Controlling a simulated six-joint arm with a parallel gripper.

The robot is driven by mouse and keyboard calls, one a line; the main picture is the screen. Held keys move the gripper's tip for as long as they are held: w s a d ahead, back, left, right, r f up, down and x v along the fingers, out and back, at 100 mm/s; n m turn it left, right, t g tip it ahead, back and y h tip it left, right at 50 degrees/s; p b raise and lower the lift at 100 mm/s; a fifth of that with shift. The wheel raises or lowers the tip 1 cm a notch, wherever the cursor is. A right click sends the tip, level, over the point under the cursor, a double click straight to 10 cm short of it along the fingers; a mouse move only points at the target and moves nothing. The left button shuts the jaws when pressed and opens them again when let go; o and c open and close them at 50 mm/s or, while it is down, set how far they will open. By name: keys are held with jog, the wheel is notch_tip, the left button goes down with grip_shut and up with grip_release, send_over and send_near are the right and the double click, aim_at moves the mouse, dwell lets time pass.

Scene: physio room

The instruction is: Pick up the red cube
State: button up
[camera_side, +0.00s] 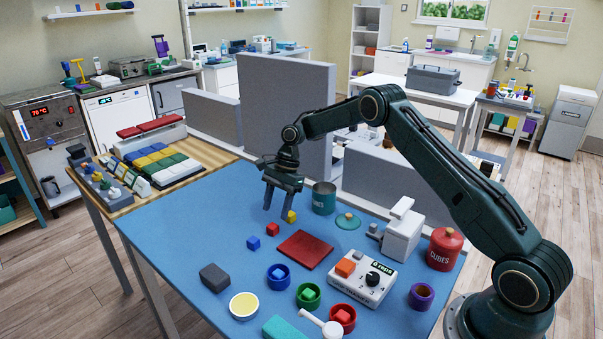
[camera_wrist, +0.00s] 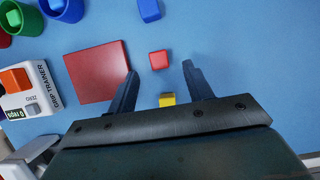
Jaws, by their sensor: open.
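The small red cube (camera_side: 272,229) lies on the blue table top (camera_side: 190,232), beside a flat red square mat (camera_side: 305,250). It also shows in the wrist view (camera_wrist: 158,60), beyond my fingertips and roughly between their lines. My gripper (camera_side: 283,208) is open and empty, pointing down above the table. In the wrist view its two fingers (camera_wrist: 161,72) stand apart. A yellow cube (camera_side: 291,217) lies close to my gripper; in the wrist view it sits between the fingers, partly hidden by the gripper body (camera_wrist: 167,99). A blue cube (camera_side: 253,243) lies left of the red cube.
Blue (camera_side: 278,276), green (camera_side: 308,296) and red (camera_side: 343,317) cups stand in front, with cubes inside. A grip trainer box (camera_side: 362,277), a green tin (camera_side: 324,197) and a red CUBES jar (camera_side: 444,248) stand nearby. Grey panels (camera_side: 285,110) rise behind.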

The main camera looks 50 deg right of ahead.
aim_at(273, 226)
jog(key=shift+x, duration=2.5)
jog(key=shift+s+d, duration=0.1)
jog(key=c, duration=1.1)
jog(key=shift+o, duration=0.2)
notch_tip(273, 226, up, 10)
jog(key=shift+d, duration=0.1)
